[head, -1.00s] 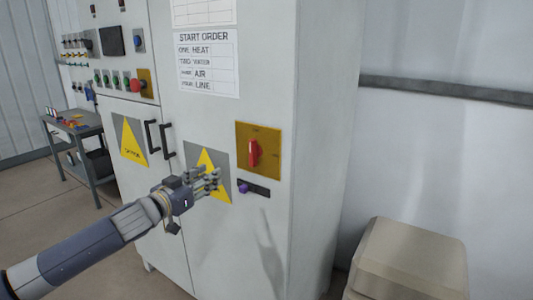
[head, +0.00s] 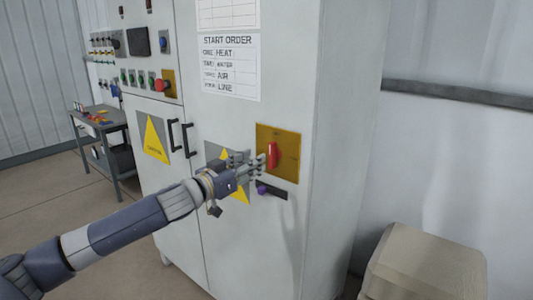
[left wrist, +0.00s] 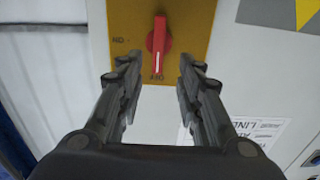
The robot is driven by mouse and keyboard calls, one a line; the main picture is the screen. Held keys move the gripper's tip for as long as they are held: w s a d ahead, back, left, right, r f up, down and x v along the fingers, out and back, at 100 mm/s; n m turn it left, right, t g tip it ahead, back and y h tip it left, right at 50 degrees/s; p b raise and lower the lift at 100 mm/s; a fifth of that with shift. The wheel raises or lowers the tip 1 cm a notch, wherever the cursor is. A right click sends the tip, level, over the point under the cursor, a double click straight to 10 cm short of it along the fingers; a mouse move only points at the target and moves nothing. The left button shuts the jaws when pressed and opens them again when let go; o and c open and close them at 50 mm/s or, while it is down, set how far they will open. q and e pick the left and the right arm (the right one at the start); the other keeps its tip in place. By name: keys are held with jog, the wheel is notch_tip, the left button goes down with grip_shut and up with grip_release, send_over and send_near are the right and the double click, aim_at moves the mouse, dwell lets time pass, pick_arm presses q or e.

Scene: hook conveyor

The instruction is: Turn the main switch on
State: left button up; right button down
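The main switch is a red rotary handle (head: 272,155) on a yellow plate (head: 290,146) on the grey cabinet door. In the head view the handle stands about upright. In the left wrist view the red handle (left wrist: 158,38) lies ahead, between the lines of my two fingers, with a white mark along it. My left gripper (head: 258,163) is open, its fingertips just left of the handle in the head view. Contact with the handle cannot be told. My right gripper is not in view.
A small black bar with a purple knob (head: 263,189) sits just below the plate. Door handles (head: 180,138) and a control panel (head: 140,55) are to the left. A beige box (head: 425,265) stands at the lower right. A tool cart (head: 105,145) stands at the far left.

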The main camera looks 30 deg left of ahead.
aim_at(270, 153)
pick_arm(q)
jog(key=shift+w+d+r+p, duration=0.15)
jog(key=shift+w+p, duration=0.35)
jog(key=shift+w, duration=0.4)
jog(key=shift+w+d+r+p, duration=0.1)
jog(key=shift+w+p, duration=0.35)
jog(key=shift+w, duration=0.45)
jog(key=shift+w+p, duration=0.4)
jog(key=shift+w, duration=0.4)
jog(key=shift+w+d+f+p, duration=0.1)
jog(key=shift+w+f+p, duration=0.05)
jog(key=shift+w, duration=0.3)
jog(key=shift+w+d+f+p, duration=0.1)
jog(key=shift+w+p, duration=0.05)
jog(key=shift+w, duration=0.3)
grip_shut()
